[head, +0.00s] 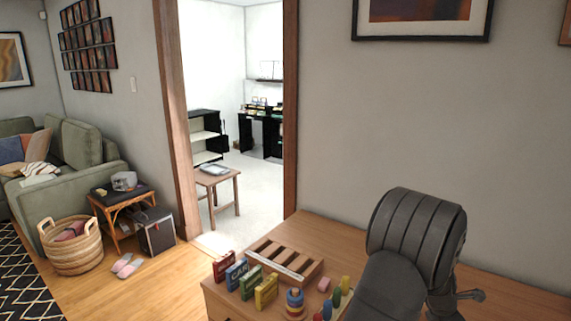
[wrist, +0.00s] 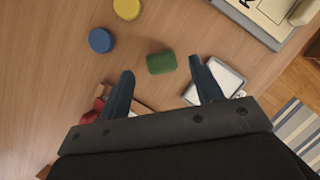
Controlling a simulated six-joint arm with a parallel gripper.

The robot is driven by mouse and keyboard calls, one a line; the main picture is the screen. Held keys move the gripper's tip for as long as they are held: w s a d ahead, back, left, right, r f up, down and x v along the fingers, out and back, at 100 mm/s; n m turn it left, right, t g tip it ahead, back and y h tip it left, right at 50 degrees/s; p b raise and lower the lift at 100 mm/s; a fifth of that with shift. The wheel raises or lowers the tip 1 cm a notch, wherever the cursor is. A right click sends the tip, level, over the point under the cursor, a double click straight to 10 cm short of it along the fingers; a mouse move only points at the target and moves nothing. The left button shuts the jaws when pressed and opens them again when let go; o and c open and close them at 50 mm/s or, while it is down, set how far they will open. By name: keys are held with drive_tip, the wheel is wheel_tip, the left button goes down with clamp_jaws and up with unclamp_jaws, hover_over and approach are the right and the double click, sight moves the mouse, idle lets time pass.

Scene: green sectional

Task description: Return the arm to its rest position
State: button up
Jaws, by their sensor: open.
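My gripper (wrist: 161,76) is open in the wrist view, its two dark fingers apart with nothing held between them. A green block (wrist: 161,63) lies on the wooden surface and shows between the fingertips; how far below them it is, I cannot tell. In the head view my dark grey arm (head: 415,235) is bent over the right part of the wooden table (head: 345,243). The fingers cannot be made out clearly there.
In the wrist view, a blue round piece (wrist: 101,40), a yellow one (wrist: 126,8) and a white tray (wrist: 230,78) lie nearby. In the head view, a slotted wooden rack (head: 283,262), upright coloured boxes (head: 266,291) and a ring stacker (head: 295,304) stand left of my arm.

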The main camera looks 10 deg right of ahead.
drive_tip(key=x, duration=0.6)
drive_tip(key=shift+d+f, duration=0.2)
drive_tip(key=shift+f, duration=0.05)
wheel_tip(320, 180, up, 4)
drive_tip(key=s+r, duration=0.7)
drive_tip(key=s, duration=0.5)
drive_tip(key=w+a+m+g+y, duration=0.2)
drive_tip(key=w+a+m, duration=0.9)
drive_tip(key=w+a, duration=1.1)
drive_tip(key=w+g, duration=0.2)
drive_tip(key=w, duration=0.2)
drive_tip(key=shift+w+a+r+m, duration=0.2)
drive_tip(key=shift+a+r+m, duration=0.1)
drive_tip(key=shift+m, duration=0.1)
